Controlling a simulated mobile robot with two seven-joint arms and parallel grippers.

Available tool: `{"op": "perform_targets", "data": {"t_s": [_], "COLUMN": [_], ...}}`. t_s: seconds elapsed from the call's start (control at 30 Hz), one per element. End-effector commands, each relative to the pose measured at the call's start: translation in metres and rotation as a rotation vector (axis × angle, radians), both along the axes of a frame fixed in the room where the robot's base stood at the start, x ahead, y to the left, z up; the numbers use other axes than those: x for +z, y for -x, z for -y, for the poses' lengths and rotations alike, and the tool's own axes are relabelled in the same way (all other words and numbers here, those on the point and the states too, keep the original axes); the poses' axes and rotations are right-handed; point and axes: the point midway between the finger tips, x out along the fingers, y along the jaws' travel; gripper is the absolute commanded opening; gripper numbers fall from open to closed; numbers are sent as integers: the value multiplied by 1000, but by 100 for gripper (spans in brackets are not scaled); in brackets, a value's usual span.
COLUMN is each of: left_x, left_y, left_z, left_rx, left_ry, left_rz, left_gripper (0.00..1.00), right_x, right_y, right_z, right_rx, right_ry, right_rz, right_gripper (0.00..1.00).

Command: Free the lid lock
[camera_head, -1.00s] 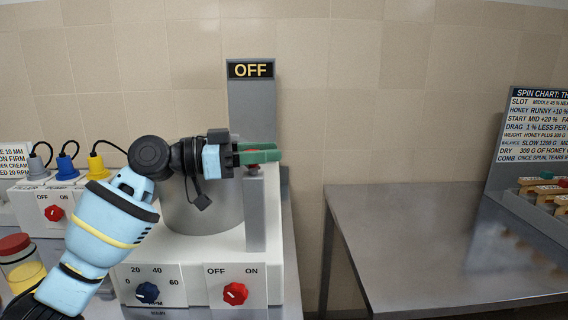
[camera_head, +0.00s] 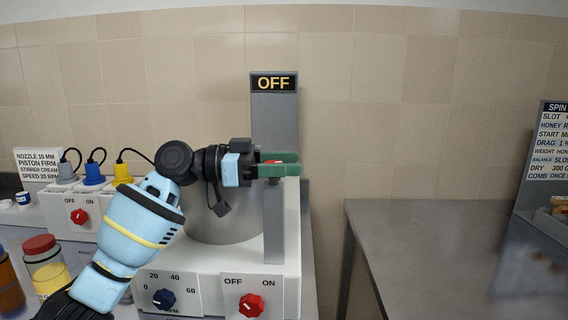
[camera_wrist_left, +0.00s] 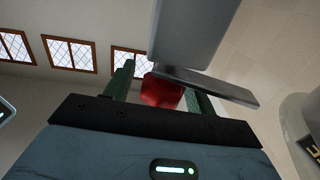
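The lid lock appears to be the red piece (camera_head: 272,162) at the top of a grey post (camera_head: 274,225) beside the grey drum (camera_head: 222,224). My left gripper (camera_head: 280,165) is at the post's top, its green fingers on either side of the red piece. In the left wrist view the red piece (camera_wrist_left: 162,92) sits between the two fingers. A gap shows on its left side; on its right the finger is very close, and contact is unclear. The gripper looks open around it. The drum is partly hidden behind my left arm. My right gripper is out of view.
An OFF sign (camera_head: 273,83) tops the grey column behind. The machine front has a blue dial (camera_head: 163,299) and a red switch (camera_head: 251,305). Jars, including a red-lidded one (camera_head: 46,268), stand at left. A mostly bare steel table (camera_head: 430,245) is at right.

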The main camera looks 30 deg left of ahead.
Motion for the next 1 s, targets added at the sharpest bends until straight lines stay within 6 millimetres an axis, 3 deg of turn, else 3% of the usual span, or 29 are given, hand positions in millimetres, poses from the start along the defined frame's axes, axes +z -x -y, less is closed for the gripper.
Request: {"op": "perform_targets", "data": {"t_s": [0.27, 0.7, 1.0], "left_x": [0, -2, 0], "left_y": [2, 31, 37], "left_z": [-4, -58, -69], "left_rx": [1, 2, 0], "left_ry": [0, 0, 0], "left_rz": [0, -2, 0], "left_gripper": [55, 55, 55], "right_x": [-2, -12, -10], "right_y": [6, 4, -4], "right_z": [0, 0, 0], "right_rx": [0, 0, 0], "right_ry": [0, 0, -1], "right_rz": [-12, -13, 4], "right_gripper": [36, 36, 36]}}
